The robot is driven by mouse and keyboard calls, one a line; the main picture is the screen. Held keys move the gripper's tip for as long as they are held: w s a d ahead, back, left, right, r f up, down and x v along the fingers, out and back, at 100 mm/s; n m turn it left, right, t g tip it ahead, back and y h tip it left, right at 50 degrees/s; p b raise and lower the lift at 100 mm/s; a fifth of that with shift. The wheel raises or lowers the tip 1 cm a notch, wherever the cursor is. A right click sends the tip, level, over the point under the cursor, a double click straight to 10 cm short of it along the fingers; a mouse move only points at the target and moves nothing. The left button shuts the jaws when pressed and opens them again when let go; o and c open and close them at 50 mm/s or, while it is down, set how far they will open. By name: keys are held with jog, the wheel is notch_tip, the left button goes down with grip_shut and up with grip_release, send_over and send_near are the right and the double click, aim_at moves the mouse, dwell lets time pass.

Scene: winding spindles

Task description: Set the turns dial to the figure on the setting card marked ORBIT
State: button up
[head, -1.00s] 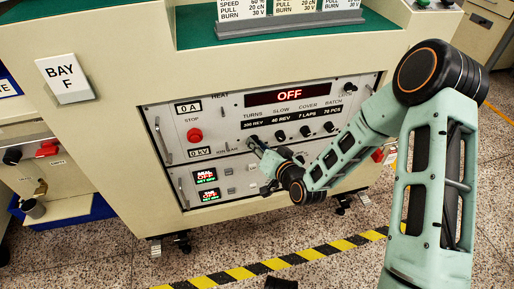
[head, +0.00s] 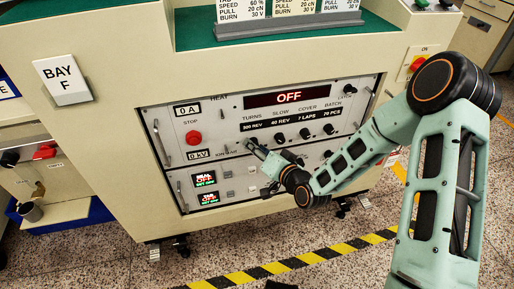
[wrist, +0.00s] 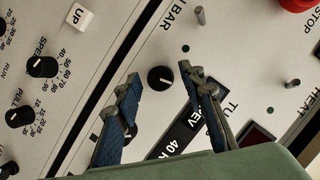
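The turns dial is a black knob with a white pointer line (wrist: 160,79), below the TURNS label and its 300 REV readout (head: 254,126) in the head view. My gripper (wrist: 165,77) is open, its two blue-padded fingers on either side of the knob in the wrist view, with gaps showing on both sides. In the head view my gripper (head: 257,149) is at the panel front and partly hides this dial. Three setting cards (head: 241,10) stand in a grey holder above; their tops are cut off, so no ORBIT marking shows.
The SLOW (head: 281,138), COVER (head: 305,133) and BATCH (head: 327,130) knobs sit to the right. A red STOP button (head: 193,138) and metal toggles are to the left. The main display (head: 289,97) reads OFF. A lower panel holds two small screens (head: 206,179).

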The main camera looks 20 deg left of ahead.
jog(key=v, duration=0.7)
jog(key=shift+s+d, duration=0.15)
jog(key=shift+d, duration=0.05)
dwell(0.5)
